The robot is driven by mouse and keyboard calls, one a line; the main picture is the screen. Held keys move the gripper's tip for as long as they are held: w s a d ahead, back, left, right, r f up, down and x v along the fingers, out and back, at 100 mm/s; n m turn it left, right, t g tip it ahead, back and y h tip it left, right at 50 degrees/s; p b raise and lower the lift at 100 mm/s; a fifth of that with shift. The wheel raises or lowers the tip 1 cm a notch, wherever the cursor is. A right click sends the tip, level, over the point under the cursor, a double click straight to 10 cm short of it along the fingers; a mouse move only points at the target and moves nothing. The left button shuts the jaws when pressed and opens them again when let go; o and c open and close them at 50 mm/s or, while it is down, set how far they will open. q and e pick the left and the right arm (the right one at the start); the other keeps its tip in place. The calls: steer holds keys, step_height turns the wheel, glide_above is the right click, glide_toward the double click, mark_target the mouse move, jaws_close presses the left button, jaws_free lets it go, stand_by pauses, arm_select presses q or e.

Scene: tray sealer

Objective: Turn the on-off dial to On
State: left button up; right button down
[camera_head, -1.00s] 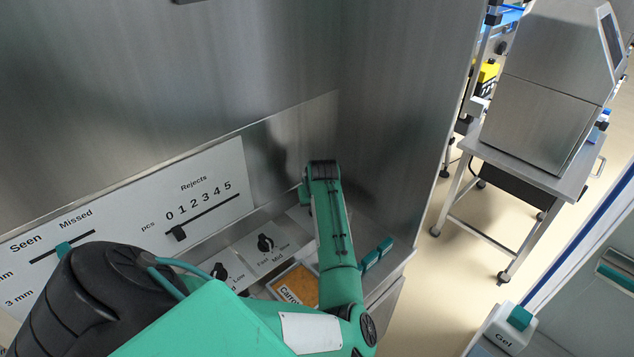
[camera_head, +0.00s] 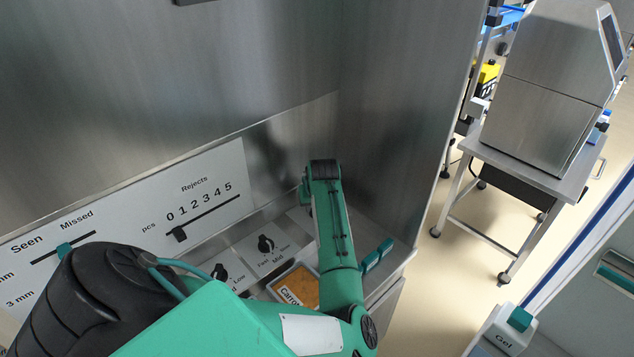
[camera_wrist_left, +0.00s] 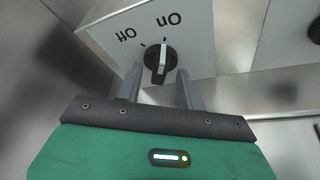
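The on-off dial (camera_wrist_left: 158,61) is a black knob with a light stripe on a pale panel face (camera_wrist_left: 195,35) marked On and Off in the left wrist view. The stripe appears to lean towards the On side, but its exact setting is hard to tell. My left gripper (camera_wrist_left: 159,84) is open, with one grey finger on each side of the knob's near end. I cannot tell whether either finger touches it. In the head view my left arm reaches over the steel shelf; its fingertips and the on-off dial are hidden there. My right gripper is not in view.
A Fast/Mid dial (camera_head: 266,243) and another dial (camera_head: 219,272) sit left of my arm. A carrot-labelled tray (camera_head: 297,288) lies beside it. A Rejects slider board (camera_head: 210,207) leans behind. A steel wall (camera_head: 400,110) stands close on the right.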

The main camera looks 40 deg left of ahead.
arm_select(q)
steer(key=v, duration=1.3)
steer(key=shift+b, duration=0.45)
